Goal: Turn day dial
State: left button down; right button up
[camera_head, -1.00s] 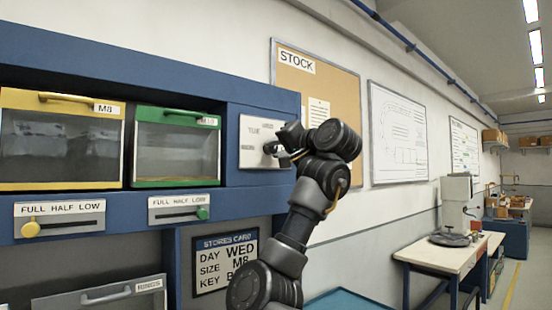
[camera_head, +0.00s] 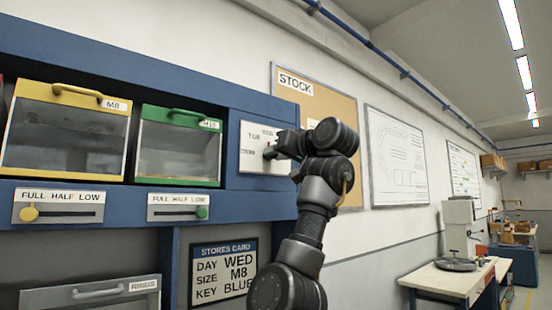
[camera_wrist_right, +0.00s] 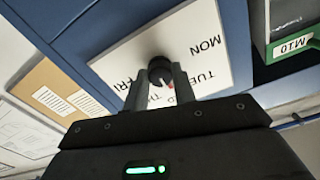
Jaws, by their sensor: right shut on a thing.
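The day dial's white plate (camera_head: 250,160) is on the blue cabinet front, to the right of the green-framed bin. The wrist view shows the plate (camera_wrist_right: 205,35) upside down, with MON, TUE and FRI legible and other day names partly covered. My right gripper (camera_head: 270,152) is at the plate. In the wrist view its fingers (camera_wrist_right: 160,80) are shut on the dark round dial knob (camera_wrist_right: 159,64), one on each side. A small red mark shows on the knob, towards the partly hidden lettering beside TUE. The stores card (camera_head: 224,272) reads DAY WED, SIZE M8, KEY BLUE. My left gripper is not in view.
A yellow-framed M8 bin (camera_head: 65,135) and a green-framed bin (camera_head: 178,147) sit left of the dial, with sliders below them. A grey RINGS drawer (camera_head: 90,293) is lower left. A workbench (camera_head: 445,279) stands at the right.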

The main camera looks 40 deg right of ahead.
jog(key=shift+s+r, duration=0.1)
jog(key=shift+r, duration=0.05)
jog(key=o, duration=1)
jog(key=shift+c, duration=0.2)
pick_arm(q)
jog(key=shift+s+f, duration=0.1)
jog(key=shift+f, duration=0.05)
pick_arm(e)
jog(key=shift+f, duration=0.2)
